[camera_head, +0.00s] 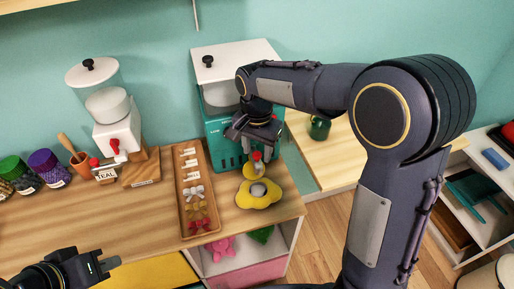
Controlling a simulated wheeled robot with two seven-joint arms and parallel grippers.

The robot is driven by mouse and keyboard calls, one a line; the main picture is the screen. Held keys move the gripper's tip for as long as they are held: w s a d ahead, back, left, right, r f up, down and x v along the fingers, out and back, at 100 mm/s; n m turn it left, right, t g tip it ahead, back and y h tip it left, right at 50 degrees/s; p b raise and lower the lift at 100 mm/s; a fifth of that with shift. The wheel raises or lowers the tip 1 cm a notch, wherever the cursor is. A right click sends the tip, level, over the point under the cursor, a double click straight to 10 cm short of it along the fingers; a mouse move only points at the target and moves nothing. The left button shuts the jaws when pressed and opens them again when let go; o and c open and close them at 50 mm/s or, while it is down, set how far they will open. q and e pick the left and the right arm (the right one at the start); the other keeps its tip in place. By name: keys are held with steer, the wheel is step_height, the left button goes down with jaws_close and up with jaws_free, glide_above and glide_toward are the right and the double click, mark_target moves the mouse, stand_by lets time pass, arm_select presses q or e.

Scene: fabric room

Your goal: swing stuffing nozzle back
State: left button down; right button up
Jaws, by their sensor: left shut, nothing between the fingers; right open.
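The teal stuffing machine (222,150) with a white lid stands on the counter. A small nozzle-like part with a red piece (257,157) shows at its front, just below my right gripper. A yellow plush shape (259,193) with a grey round centre lies on the counter under it. My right gripper (256,142) is open, pointing down in front of the machine, at or very near the nozzle part; I cannot tell whether it touches. My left gripper (108,264) is shut and empty at the lower left, over the counter's front edge. My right arm hides part of the machine.
A wooden tray (183,216) of bows lies left of the yellow shape. A white dispenser (118,135) with a red tap, a wooden pestle cup (80,161) and jars (48,166) stand further left. A green jar (319,128) stands right of the machine. The counter's front left is clear.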

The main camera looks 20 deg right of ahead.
jaws_close()
stand_by(0.3)
